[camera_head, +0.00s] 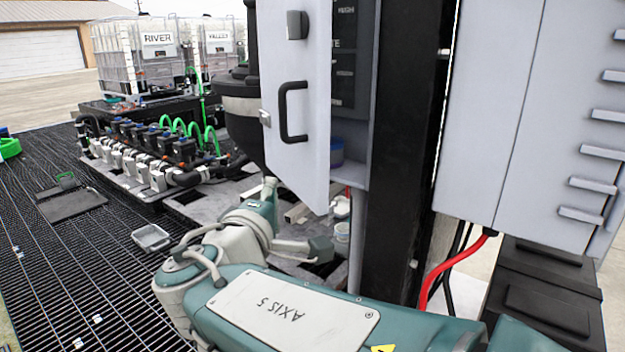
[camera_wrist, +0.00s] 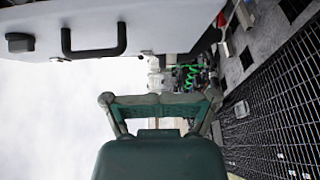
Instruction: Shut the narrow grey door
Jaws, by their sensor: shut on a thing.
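The narrow grey door (camera_head: 305,70) stands open on its cabinet, to the right of the upper middle in the head view. It has a black handle and a black latch piece above it. In the wrist view the door (camera_wrist: 160,25) fills the upper left, handle side showing. My gripper (camera_head: 270,190) is low, by the door's free edge.
Dark shelves and a blue item (camera_head: 336,152) show inside the open cabinet. A wider grey cabinet (camera_head: 490,110) with a red cable (camera_head: 455,262) stands at right. A pump manifold (camera_head: 150,155) and white totes (camera_head: 135,60) stand at left. The grating (camera_head: 60,260) is mostly clear.

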